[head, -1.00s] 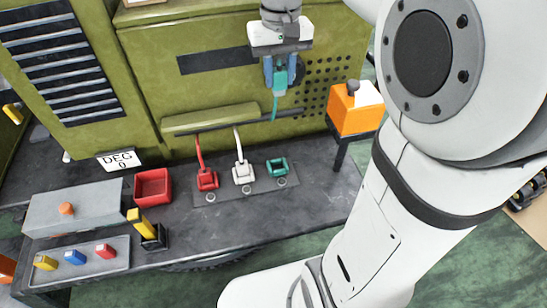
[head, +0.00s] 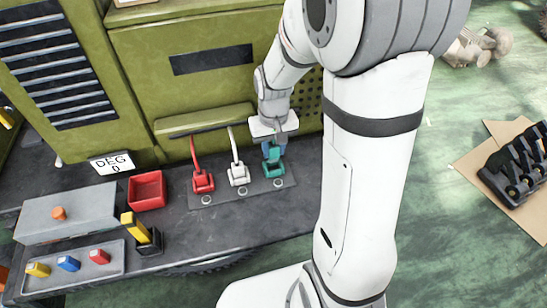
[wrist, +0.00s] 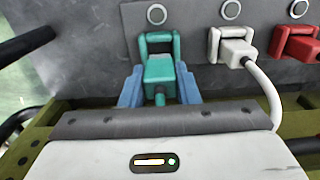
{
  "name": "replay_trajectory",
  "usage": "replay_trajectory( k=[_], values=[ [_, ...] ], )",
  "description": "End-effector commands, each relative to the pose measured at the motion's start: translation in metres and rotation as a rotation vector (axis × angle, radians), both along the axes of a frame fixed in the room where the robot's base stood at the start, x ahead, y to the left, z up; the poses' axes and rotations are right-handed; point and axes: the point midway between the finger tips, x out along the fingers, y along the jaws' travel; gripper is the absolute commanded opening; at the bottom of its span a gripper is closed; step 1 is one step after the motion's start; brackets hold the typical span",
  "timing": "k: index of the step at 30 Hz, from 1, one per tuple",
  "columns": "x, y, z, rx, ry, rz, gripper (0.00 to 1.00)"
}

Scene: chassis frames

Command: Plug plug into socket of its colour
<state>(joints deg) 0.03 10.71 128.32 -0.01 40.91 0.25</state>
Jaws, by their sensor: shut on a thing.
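My gripper (head: 273,151) is shut on the teal plug (wrist: 160,70), with a blue finger on each side of it. The plug's front end is at the teal socket (head: 275,171), the right one of three on the bench. In the wrist view the plug lines up with the raised teal frame of the socket (wrist: 142,45). I cannot tell how deep it sits. The white plug (wrist: 236,51) is in the white socket (head: 238,175). The red plug (wrist: 301,45) is in the red socket (head: 203,183).
An open red box (head: 147,190) and a yellow-and-black block (head: 142,233) stand left of the sockets. A grey tray (head: 75,285) with coloured blocks lies at the front left. The green cabinet (head: 205,95) rises behind. The bench front is clear.

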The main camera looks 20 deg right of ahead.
Motion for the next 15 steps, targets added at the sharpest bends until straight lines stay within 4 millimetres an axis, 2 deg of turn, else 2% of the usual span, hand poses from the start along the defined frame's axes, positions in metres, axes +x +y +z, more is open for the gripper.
replay_trajectory(
  k=[9, 15],
  values=[
    [-0.001, 0.0, -0.04, 0.0, 0.003, 0.001, 0.02],
    [0.0, 0.001, -0.043, 0.0, -0.001, 0.001, 0.02]
  ],
)
